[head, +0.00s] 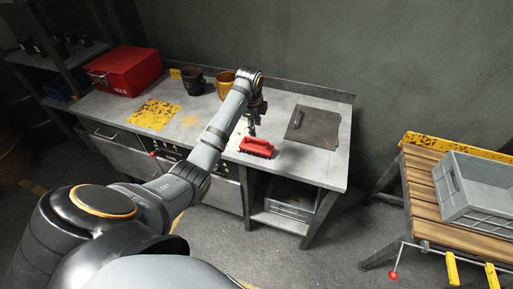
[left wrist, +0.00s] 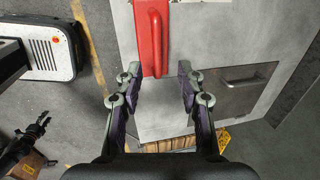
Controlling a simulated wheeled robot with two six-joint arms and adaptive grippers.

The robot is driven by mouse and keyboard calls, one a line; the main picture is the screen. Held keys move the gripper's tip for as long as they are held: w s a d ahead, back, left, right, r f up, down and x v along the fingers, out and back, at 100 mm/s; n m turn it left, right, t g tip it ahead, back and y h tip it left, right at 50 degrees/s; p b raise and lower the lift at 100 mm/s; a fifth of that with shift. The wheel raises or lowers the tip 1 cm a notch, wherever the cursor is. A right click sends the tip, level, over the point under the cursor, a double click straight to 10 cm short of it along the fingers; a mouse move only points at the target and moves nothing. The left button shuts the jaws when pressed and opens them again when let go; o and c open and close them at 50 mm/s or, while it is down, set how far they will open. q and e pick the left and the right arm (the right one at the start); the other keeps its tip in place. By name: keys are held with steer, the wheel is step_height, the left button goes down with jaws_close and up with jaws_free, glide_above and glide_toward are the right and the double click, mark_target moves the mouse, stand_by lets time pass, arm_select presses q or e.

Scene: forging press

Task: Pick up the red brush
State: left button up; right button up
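The red brush (head: 257,147) lies on the grey workbench, near its front edge, handle up and dark bristles below. My left gripper (head: 252,125) is above the bench, just behind the brush in the head view. In the left wrist view the left gripper (left wrist: 158,70) is open and empty, its two fingers spread. The red brush (left wrist: 153,38) shows there beyond the fingertips, its near end between them, and I see no contact. What looks like my right gripper (left wrist: 42,122) is at the left edge of the left wrist view, too small to read.
The workbench (head: 327,171) holds a grey plate with a handle (head: 315,127) right of the brush. A dark mug (head: 193,81), a golden mug (head: 225,84) and a red box (head: 125,70) stand left of the arm. A grey crate (head: 475,188) sits on a wooden-topped stand at right.

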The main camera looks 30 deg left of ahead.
mark_target(255, 139)
arm_select(q)
steer(key=f, duration=0.3)
steer(key=shift+w+a+f, duration=0.1)
steer(key=shift+w+f, duration=0.25)
steer(key=shift+f+p, duration=0.2)
steer(key=shift+p, duration=0.25)
steer(key=f, duration=0.2)
steer(key=f+p, duration=0.1)
steer(key=f, duration=0.1)
steer(key=shift+w+a, duration=0.1)
steer(key=shift+a, duration=0.1)
steer(key=shift+w+f, duration=0.15)
steer(key=shift+f, duration=0.25)
jaws_close()
